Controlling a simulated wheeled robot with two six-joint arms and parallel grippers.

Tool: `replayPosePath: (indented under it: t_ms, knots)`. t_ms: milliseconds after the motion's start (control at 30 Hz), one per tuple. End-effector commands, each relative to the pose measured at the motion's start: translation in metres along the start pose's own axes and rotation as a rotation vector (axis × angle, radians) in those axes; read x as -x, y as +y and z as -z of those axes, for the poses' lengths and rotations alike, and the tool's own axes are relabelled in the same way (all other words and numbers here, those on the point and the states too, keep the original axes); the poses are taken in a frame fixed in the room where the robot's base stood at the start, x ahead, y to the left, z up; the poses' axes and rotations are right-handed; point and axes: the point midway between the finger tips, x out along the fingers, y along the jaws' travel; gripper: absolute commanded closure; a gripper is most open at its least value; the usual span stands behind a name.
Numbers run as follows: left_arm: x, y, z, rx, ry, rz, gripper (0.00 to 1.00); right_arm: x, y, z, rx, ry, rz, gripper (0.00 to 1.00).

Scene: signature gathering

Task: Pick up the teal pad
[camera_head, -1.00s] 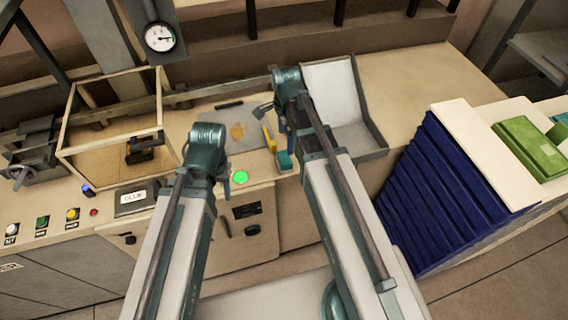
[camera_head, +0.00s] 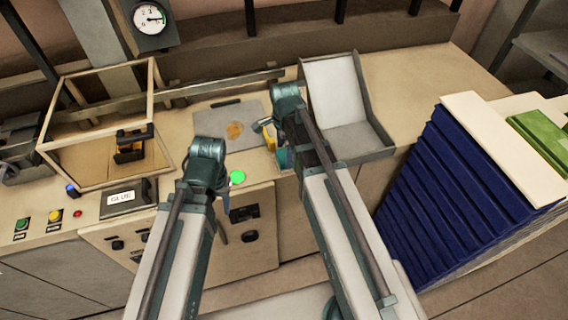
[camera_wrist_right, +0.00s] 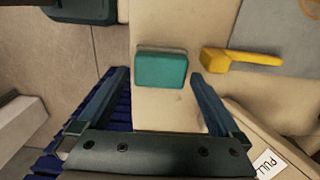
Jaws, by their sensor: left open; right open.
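The teal pad (camera_wrist_right: 162,70) lies on the beige worktop in the right wrist view, a rounded rectangular block. In the head view the pad (camera_head: 281,157) is mostly hidden behind my right arm. My right gripper (camera_wrist_right: 157,76) is open, with one finger toward each side of the pad and nothing held. Its height above the pad is hard to tell. My left gripper (camera_head: 222,188) is at the front of the bench, left of the pad, and mostly hidden by its own arm.
A yellow tool (camera_wrist_right: 232,59) lies right of the pad, near a grey mat (camera_head: 250,115). A grey open tray (camera_head: 382,142) stands right of the pad. A wood-framed box (camera_head: 155,95) is at left. Blue stacked folders (camera_head: 440,190) stand at right.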

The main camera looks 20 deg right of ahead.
Motion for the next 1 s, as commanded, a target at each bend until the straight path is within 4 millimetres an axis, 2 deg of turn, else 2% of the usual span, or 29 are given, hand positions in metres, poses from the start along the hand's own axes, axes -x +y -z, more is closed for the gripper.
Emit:
replayPosePath:
  t_ms: [33, 200, 500, 833, 1000]
  knots:
    - [-0.014, 0.001, 0.001, -0.002, 0.000, 0.000, 0.50, -0.014, -0.001, -0.001, 0.000, 0.000, 0.000, 0.00]
    - [-0.031, 0.003, 0.002, -0.006, 0.000, 0.001, 0.50, -0.031, 0.000, -0.001, 0.000, 0.000, 0.000, 0.00]
    - [-0.030, 0.003, 0.002, -0.007, 0.000, 0.001, 0.50, -0.030, 0.000, -0.001, 0.000, 0.000, 0.000, 0.02]
    - [-0.030, 0.003, 0.002, -0.007, 0.000, 0.001, 0.50, -0.030, 0.000, -0.001, 0.000, 0.000, 0.000, 0.61]
    - [-0.030, 0.003, 0.002, -0.007, 0.000, 0.001, 0.50, -0.030, 0.000, -0.001, 0.000, 0.000, 0.000, 0.64]
